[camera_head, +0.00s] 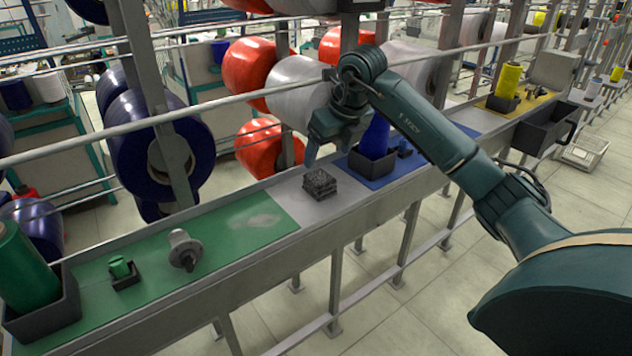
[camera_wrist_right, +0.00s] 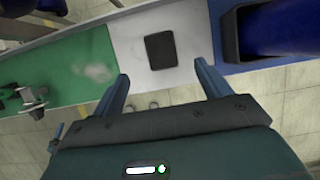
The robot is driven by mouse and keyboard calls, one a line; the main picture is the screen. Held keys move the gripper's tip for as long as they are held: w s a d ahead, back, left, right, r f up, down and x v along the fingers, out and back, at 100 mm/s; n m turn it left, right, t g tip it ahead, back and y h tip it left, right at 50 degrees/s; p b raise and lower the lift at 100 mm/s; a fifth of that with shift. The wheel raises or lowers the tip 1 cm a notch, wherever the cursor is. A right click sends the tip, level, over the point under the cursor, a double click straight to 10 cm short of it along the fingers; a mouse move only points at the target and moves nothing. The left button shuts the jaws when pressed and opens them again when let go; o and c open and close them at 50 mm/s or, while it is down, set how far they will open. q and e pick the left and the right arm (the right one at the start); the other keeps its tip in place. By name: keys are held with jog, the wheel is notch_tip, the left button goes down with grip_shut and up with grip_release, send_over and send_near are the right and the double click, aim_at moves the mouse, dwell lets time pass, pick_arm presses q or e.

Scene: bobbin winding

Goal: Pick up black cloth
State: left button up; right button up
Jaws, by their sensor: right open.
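The black cloth (camera_head: 320,183) is a small dark folded square, lying on the grey-white middle section of the long work ledge. In the right wrist view the cloth (camera_wrist_right: 160,50) lies flat on the pale surface, beyond and between the two blue fingertips. My right gripper (camera_head: 318,157) points down above the cloth, with clear space between them. It also shows in the right wrist view (camera_wrist_right: 161,72), with its fingers spread wide and nothing between them. Part of the gripper is hidden by its own wrist in the head view. My left gripper is in neither view.
A dark bin with a blue spool (camera_head: 373,165) stands right of the cloth on a blue mat. Rails and large spools stand behind.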

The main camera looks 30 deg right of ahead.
aim_at(320, 176)
jog(key=p+x, duration=0.1)
jog(key=x, duration=0.9)
jog(key=shift+d+p, duration=0.15)
jog(key=shift+p, duration=0.15)
jog(key=shift+r, duration=0.1)
jog(key=c, duration=1.1)
